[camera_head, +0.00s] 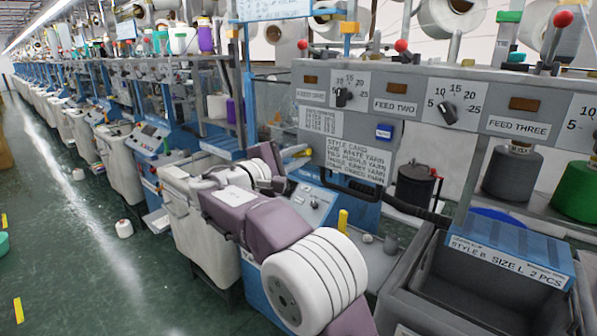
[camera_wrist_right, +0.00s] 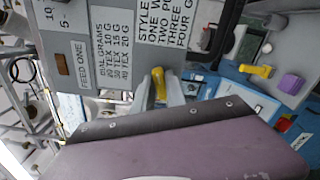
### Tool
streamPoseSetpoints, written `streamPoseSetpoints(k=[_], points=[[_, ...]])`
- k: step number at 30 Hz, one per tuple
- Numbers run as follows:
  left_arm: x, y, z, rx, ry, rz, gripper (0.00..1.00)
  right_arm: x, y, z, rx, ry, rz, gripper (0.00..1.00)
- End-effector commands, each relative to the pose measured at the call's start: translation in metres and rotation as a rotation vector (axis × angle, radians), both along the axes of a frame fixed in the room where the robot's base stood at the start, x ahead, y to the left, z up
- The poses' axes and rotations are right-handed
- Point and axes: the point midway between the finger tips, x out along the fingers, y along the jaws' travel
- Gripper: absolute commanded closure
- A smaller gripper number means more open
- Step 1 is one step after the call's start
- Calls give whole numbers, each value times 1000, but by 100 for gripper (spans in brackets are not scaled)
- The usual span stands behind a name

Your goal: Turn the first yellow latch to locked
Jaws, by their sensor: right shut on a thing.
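A yellow latch (camera_head: 301,153) shows at the far end of my right arm, below the left end of the grey feed panel. In the right wrist view, the yellow latch (camera_wrist_right: 158,84) stands between the two grey fingers of my right gripper (camera_wrist_right: 160,92), which is shut on it. In the head view my right gripper (camera_head: 290,160) is small and partly hidden by my own wrist. A second yellow piece (camera_head: 342,220) stands upright on the blue machine, nearer; it also shows in the right wrist view (camera_wrist_right: 257,71). My left gripper is not in view.
The grey feed panel (camera_head: 420,76) with black knobs and a style card hangs close to the latch. A grey bin (camera_head: 408,290) with a blue label plate (camera_head: 512,250) stands at right. A purple block (camera_wrist_right: 290,83) sits beside the second yellow piece. Floor at left is open.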

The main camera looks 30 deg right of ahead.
Motion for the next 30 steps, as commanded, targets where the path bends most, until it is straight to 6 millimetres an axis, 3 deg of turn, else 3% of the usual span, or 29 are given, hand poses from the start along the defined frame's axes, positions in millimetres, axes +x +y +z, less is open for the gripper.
streamPoseSetpoints(k=[3, 12, 30], points=[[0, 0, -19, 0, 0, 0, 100, -1, 0, -4, 35, -93, 0, 100], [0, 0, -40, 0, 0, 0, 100, -1, 0, -2, 106, -264, 0, 100], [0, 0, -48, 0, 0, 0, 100, 0, 0, 0, 144, -355, 0, 100]])
